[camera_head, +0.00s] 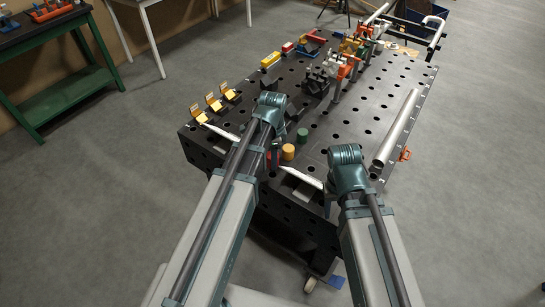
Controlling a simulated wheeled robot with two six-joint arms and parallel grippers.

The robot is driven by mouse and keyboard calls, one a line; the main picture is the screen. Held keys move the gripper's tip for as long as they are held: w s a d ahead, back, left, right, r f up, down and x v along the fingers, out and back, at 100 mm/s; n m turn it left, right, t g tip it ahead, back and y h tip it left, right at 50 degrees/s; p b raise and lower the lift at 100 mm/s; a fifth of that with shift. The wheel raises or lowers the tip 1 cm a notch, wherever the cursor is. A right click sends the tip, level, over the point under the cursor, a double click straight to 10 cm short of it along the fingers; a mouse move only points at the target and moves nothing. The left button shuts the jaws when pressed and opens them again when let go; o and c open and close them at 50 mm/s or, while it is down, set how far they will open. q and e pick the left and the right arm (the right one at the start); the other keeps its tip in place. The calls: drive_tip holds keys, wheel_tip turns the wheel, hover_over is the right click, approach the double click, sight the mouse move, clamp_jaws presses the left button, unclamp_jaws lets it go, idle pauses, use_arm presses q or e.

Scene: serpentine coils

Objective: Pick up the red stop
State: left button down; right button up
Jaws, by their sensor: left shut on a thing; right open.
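A small red stop (270,157) shows only in part, by the fingers of my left gripper (274,160); the arm hides most of it. My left gripper is shut on it, low over the near part of the black perforated table (360,125). I cannot tell whether the stop touches the tabletop. An orange-yellow stop (288,152) and a green stop (302,135) stand upright just right of the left gripper. My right gripper (328,195) is at the table's near edge, apart from the stops, open; its fingers are mostly hidden by its wrist.
Several yellow angled pieces (214,103) stand along the left edge. Black blocks (316,83) and orange and green clamps (345,65) stand farther back. A silver tube (397,130) lies along the right edge. The tabletop between the stops and the tube is clear.

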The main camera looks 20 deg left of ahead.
use_arm(q)
wheel_tip(320, 180, up, 12)
drive_tip(key=p, duration=1.1)
drive_tip(key=shift+r, duration=0.2)
wheel_tip(320, 180, down, 8)
drive_tip(key=b, duration=0.8)
drive_tip(key=shift+f, duration=0.25)
drive_tip(key=shift+r, duration=0.15)
drive_tip(key=shift+s, duration=0.15)
